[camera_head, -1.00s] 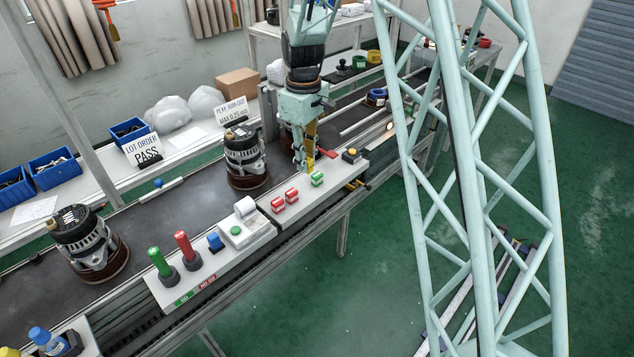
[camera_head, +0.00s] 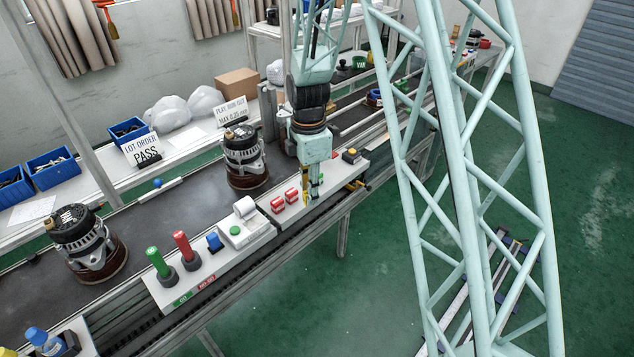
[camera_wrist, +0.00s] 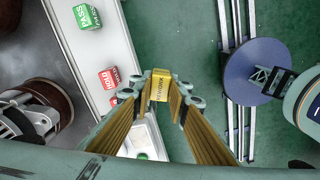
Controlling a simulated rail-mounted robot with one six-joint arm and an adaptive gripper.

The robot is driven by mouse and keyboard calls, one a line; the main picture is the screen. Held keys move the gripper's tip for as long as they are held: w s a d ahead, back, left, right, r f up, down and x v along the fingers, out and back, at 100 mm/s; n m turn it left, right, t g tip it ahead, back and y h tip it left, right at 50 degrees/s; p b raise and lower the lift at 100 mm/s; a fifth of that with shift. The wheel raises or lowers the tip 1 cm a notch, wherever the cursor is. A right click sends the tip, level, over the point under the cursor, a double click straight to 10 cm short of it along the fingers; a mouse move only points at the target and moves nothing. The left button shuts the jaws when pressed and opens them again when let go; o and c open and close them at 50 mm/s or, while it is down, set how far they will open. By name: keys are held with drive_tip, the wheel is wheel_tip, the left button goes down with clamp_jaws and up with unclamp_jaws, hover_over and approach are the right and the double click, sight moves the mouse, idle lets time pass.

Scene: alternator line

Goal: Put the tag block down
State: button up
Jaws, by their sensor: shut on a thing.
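My gripper (camera_wrist: 160,95) is shut on a small yellow tag block (camera_wrist: 160,85) with dark lettering, held between the fingertips in the wrist view. In the head view my gripper (camera_head: 312,194) points down over the front part of the pale shelf beside the conveyor, and I cannot pick the yellow block out from the yellow finger pads. A green PASS block (camera_wrist: 86,16) stands on the shelf and partly shows beside the fingers in the head view (camera_head: 321,178). Red HOLD blocks (camera_wrist: 110,78) stand left of my gripper (camera_head: 284,199). Whether the yellow block touches anything below is unclear.
An alternator (camera_head: 243,158) stands on the conveyor behind the shelf, and another (camera_head: 87,245) at the left. A white label printer (camera_head: 247,226), a green rod (camera_head: 157,262) and a red rod (camera_head: 185,246) stand farther left. Green floor lies in front of the shelf.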

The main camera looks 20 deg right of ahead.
drive_tip(key=shift+s+a+f+n, duration=0.1)
drive_tip(key=shift+s+f+n, duration=0.6)
drive_tip(key=shift+n, duration=0.4)
drive_tip(key=shift+s+a+f+n, duration=0.1)
drive_tip(key=shift+s+f+n, duration=0.6)
drive_tip(key=shift+n, duration=0.4)
drive_tip(key=w, duration=0.5)
drive_tip(key=w+d+f+b, duration=0.1)
drive_tip(key=w, duration=0.4)
drive_tip(key=w+d, duration=0.1)
drive_tip(key=w, duration=0.4)
drive_tip(key=shift+f, duration=0.15)
drive_tip(key=shift+w+b, duration=0.15)
drive_tip(key=shift+b, duration=0.15)
drive_tip(key=shift+w, duration=0.3)
drive_tip(key=shift+f+b, duration=0.4)
drive_tip(key=shift+f, duration=1.4)
drive_tip(key=shift+f, duration=0.1)
